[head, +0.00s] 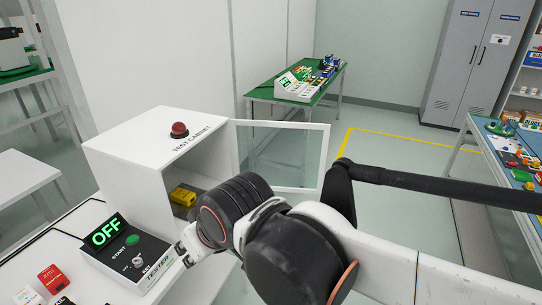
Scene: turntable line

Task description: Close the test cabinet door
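The white test cabinet (135,140) stands on the bench at left centre, lettered TEST CABINET, with a red dome on top. Its framed, see-through door (290,154) stands open, swung out to the right. A yellow object (183,196) sits inside; my arm hides part of the opening. My gripper (184,256) is low, in front of the cabinet and beside the right end of the tester box, apart from the door. Its fingers are small and partly hidden by my wrist, so I cannot tell whether they are open or shut.
A black and white tester (127,252) shows a green OFF and has a START button. Red cards (53,279) lie to its left. A green-topped table (310,85) stands behind the door, another parts table (500,150) at right. Floor right of the door looks clear, with yellow lines.

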